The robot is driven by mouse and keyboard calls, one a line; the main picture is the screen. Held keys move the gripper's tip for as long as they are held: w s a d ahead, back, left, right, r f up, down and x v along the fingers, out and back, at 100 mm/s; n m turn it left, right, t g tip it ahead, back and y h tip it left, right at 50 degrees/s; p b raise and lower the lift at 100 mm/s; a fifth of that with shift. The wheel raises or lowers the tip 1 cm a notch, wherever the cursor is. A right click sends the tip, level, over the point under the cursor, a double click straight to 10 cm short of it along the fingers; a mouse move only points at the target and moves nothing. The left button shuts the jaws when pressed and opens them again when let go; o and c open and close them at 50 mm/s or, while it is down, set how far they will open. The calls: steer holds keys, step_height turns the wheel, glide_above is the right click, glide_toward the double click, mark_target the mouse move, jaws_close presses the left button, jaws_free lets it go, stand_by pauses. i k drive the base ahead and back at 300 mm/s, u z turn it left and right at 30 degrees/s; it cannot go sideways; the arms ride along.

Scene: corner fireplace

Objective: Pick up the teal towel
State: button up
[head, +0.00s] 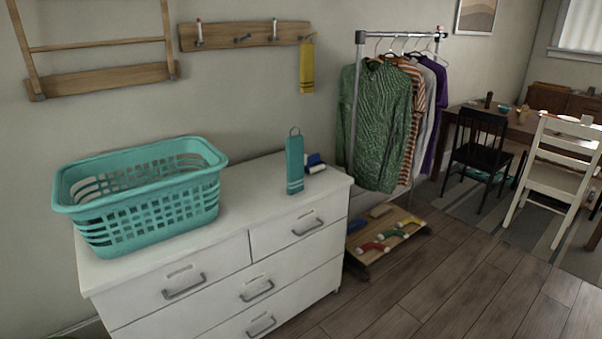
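My gripper is not in the head view.
A teal laundry basket (140,190) fills the left of the white dresser (250,210). A clothes rack (358,110) and a low wooden stand (385,243) are right of it. A yellow towel (307,68) hangs from a wall peg rail (245,36). Wooden floor is open at lower right.

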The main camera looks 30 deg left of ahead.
mark_target(295, 144)
steer(key=z, duration=0.65)
steer(key=k, duration=0.3)
steer(key=u, duration=3)
steer(key=i, duration=1.05)
steer(key=u, duration=0.05)
